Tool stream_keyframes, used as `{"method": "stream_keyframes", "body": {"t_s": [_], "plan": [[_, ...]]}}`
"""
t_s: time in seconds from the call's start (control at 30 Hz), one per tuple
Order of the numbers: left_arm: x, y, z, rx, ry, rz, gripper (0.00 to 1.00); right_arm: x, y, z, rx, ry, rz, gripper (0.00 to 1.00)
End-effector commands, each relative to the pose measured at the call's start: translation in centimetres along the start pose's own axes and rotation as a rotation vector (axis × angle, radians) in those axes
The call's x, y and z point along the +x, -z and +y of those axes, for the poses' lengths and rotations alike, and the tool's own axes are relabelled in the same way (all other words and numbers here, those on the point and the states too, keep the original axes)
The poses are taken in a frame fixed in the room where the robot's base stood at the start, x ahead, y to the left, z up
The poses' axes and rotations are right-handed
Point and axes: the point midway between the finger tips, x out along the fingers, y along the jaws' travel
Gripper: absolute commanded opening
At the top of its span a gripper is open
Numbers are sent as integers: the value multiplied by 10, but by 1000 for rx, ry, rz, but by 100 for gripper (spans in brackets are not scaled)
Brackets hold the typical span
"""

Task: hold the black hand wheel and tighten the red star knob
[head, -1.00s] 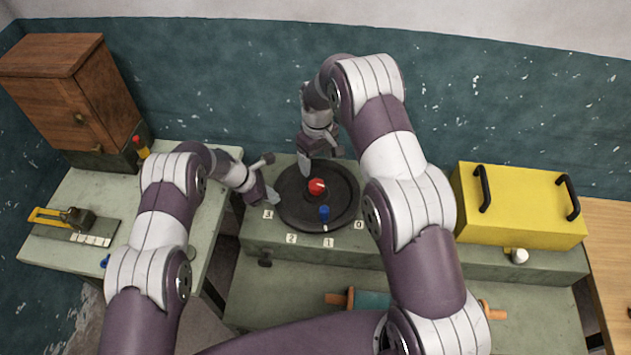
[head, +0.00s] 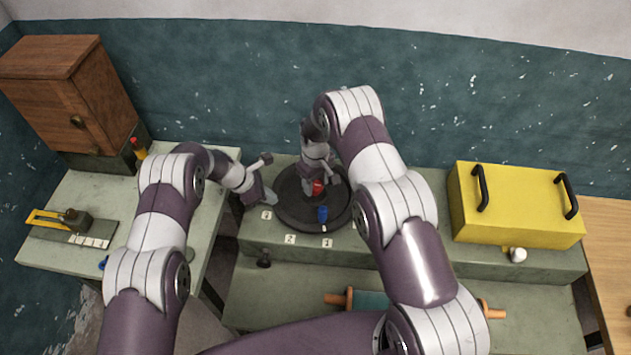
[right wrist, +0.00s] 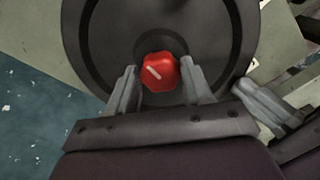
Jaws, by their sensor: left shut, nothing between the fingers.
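The black hand wheel (head: 288,217) lies flat on the grey-green bench. The red star knob (head: 318,187) stands at its middle, partly covered by my right gripper in the head view. In the right wrist view the knob (right wrist: 158,72) has a white line on top and sits between the fingers of my right gripper (right wrist: 160,74), with a gap at the left finger. My left gripper (head: 271,197) is shut and empty beside the wheel's left rim. It also shows in the right wrist view (right wrist: 246,92); I cannot tell whether it touches the rim.
A blue peg (head: 322,214) stands at the wheel's front. Numbered labels (head: 290,239) line the bench before it. A yellow box with black handles (head: 520,205) stands to the right. A wooden cabinet (head: 65,95) and a side table (head: 75,200) are at left.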

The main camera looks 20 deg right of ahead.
Motion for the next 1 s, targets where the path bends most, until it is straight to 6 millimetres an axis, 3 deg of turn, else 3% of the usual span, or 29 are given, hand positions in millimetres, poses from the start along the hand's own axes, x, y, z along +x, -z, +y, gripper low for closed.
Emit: {"method": "stream_keyframes", "body": {"t_s": [0.03, 0.43, 1.0], "plan": [[7, 6, -7, -6, 17, 7, 0, 1, 0, -1, 0, 1, -2, 20], [7, 6, -7, -6, 17, 7, 0, 1, 0, -2, 102, 2, -3, 20], [7, 5, -7, -7, 16, 6, 0, 1, 0, -3, 613, 2, -3, 20]]}}
